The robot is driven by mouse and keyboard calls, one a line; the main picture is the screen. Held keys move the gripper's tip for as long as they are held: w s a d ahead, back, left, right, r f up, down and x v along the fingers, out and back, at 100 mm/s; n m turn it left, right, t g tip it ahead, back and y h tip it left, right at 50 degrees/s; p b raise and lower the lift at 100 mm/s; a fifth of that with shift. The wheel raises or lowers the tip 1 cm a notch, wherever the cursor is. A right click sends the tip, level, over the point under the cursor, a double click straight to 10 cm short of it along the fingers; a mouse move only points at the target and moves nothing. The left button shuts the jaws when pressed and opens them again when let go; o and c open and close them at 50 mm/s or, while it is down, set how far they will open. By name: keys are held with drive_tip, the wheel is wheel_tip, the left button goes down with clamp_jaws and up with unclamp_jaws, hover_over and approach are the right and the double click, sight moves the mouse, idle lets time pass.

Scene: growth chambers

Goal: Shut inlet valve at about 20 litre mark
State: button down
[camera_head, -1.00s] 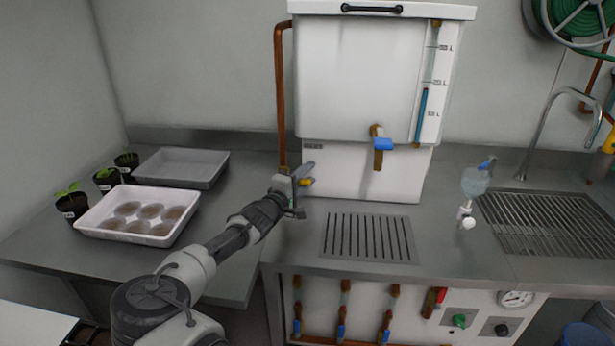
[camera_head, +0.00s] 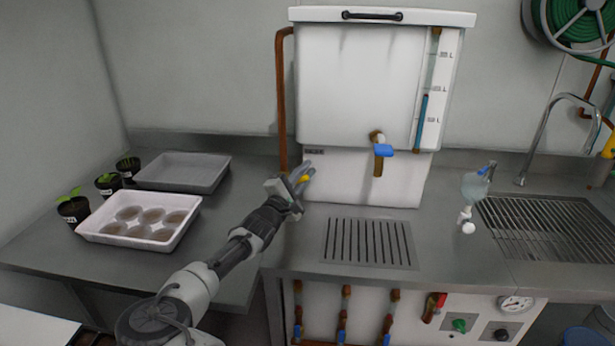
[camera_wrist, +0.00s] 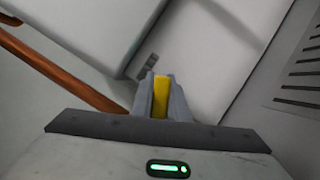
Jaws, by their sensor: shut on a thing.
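The white tank (camera_head: 350,80) stands against the back wall, with a copper inlet pipe (camera_head: 281,100) running down its left side. The mark numbers are too small to read surely. My gripper (camera_head: 305,176) is at the tank's lower left, by the foot of the pipe. It is shut on a yellow valve handle (camera_wrist: 161,96), which lies between the fingers in the wrist view. The valve body is hidden.
A blue-handled tap (camera_head: 383,151) sticks out of the tank front above a drain grate (camera_head: 368,243). A white tray (camera_head: 150,235) of round cups, a grey tray (camera_head: 190,170) and potted seedlings stand at left. A flask (camera_head: 474,187) stands near the sink rack at right.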

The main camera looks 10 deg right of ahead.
drive_tip(key=shift+r, duration=0.1)
drive_tip(key=c, duration=1.7)
unclamp_jaws()
drive_tip(key=shift+a, duration=0.1)
drive_tip(key=v, duration=1.7)
drive_tip(key=shift+s+a, duration=0.1)
drive_tip(key=shift+s, duration=0.05)
